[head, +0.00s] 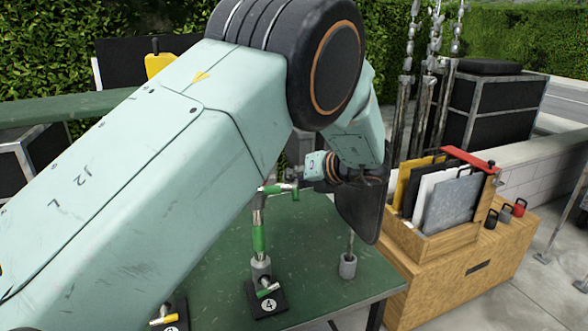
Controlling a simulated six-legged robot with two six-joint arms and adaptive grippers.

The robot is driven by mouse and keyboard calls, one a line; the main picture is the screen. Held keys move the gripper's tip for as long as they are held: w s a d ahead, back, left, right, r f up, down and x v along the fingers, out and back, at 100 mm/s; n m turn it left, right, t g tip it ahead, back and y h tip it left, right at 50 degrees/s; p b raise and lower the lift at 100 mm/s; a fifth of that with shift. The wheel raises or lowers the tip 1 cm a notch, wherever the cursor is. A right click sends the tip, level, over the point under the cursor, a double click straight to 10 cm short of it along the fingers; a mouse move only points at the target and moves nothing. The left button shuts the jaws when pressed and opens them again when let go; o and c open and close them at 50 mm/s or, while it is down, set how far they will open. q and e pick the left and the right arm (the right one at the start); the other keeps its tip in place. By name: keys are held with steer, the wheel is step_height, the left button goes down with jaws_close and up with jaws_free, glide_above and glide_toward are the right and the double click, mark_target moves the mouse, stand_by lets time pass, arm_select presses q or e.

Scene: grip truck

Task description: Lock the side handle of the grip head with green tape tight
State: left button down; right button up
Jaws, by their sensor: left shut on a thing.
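A grip head with green tape (270,189) sits on top of an upright post with a green band (260,238). The post stands in a grey socket on a black base marked 4 (267,302), where a lower green handle (268,290) also shows. My left arm crosses the view from the left and bends down behind the post. My left gripper (303,185) is at the right side of the grip head, shut on the head's green-taped side handle (294,191). The fingertips are small and partly hidden. My right gripper is not in view.
A yellow handle (163,320) shows at the bottom. A wooden crate with panels (465,265) stands to the right.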

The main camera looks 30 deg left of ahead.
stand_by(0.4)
arm_select(q)
steer(key=c, duration=1.4)
jaws_free()
steer(key=shift+w, duration=0.1)
steer(key=shift+o, duration=0.2)
step_height(320, 180, up, 10)
steer(key=shift+f, duration=0.15)
